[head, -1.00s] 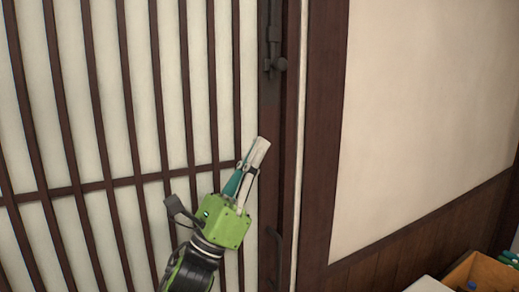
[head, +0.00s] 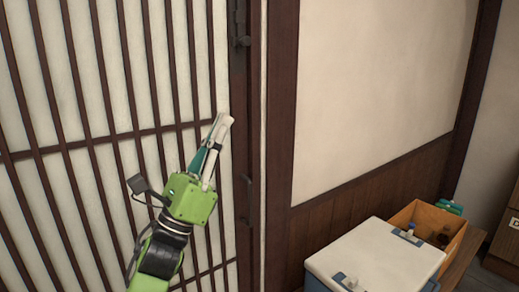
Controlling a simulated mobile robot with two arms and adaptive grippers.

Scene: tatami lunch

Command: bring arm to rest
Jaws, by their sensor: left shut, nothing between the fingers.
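My left gripper (head: 222,120) is in the middle of the head view, in front of a slatted sliding door (head: 108,95) with dark wooden bars and pale panels. Its green body is below and its fingers point up. The fingers are shut with nothing between them. It overlaps the door's right edge in the picture, and I cannot tell whether it touches. A dark bolt (head: 240,25) and a lower dark handle (head: 246,200) sit on the door's edge. My right gripper is not in view.
A blue cooler box with a white lid (head: 375,258) stands at the lower right. Behind it is an orange-brown crate (head: 446,218) holding bottles. A dark cabinet (head: 505,240) is at the far right. A cream wall panel (head: 375,80) is beside the door.

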